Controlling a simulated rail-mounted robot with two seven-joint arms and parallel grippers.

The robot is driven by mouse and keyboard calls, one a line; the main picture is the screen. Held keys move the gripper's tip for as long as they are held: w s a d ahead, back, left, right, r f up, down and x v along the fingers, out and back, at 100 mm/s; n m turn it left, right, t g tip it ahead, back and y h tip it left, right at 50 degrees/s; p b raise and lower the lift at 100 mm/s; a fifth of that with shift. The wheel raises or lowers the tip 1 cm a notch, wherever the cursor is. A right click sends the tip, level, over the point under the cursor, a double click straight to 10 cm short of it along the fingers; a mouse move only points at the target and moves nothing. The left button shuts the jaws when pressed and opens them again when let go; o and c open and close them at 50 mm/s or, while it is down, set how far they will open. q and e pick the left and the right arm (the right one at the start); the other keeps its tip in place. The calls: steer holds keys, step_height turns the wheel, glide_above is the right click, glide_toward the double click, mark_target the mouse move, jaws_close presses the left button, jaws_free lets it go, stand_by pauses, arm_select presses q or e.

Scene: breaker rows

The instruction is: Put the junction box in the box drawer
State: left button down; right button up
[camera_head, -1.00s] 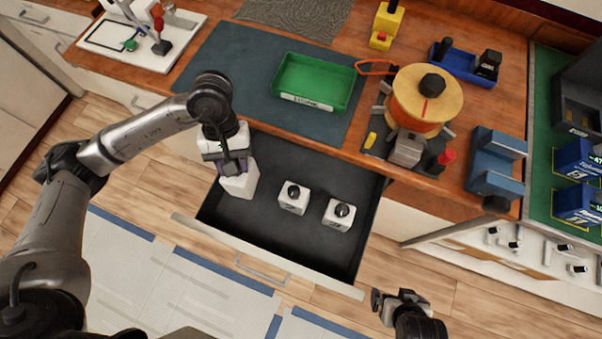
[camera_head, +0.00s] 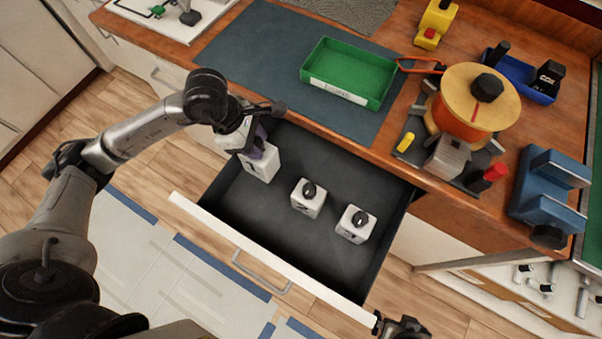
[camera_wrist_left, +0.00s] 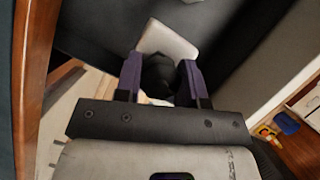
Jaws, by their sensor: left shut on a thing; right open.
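The white junction box (camera_head: 262,166) is at the left end of the open drawer (camera_head: 260,218). My left gripper (camera_head: 255,143) is shut on its top. In the left wrist view the purple fingers of my left gripper (camera_wrist_left: 160,82) close around the dark knob of the junction box (camera_wrist_left: 167,40). I cannot tell whether the box touches the drawer floor. Two similar white boxes with black knobs, a middle one (camera_head: 308,200) and a right one (camera_head: 355,224), stand in the drawer. My right gripper (camera_head: 400,326) is open and empty near the drawer's front right corner.
A green tray (camera_head: 345,75) sits on a dark mat on the counter behind the drawer. An orange spool (camera_head: 463,115) and a blue stand (camera_head: 550,195) stand to its right. The drawer's front panel (camera_head: 270,268) borders the near side. Bare drawer floor lies in front of the boxes.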

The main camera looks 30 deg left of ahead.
arm_select(q)
steer(key=shift+f, duration=4.95)
steer(key=shift+f, duration=0.2)
steer(key=c, duration=0.7)
jaws_free()
steer(key=shift+r, duration=0.15)
steer(key=v, duration=1.2)
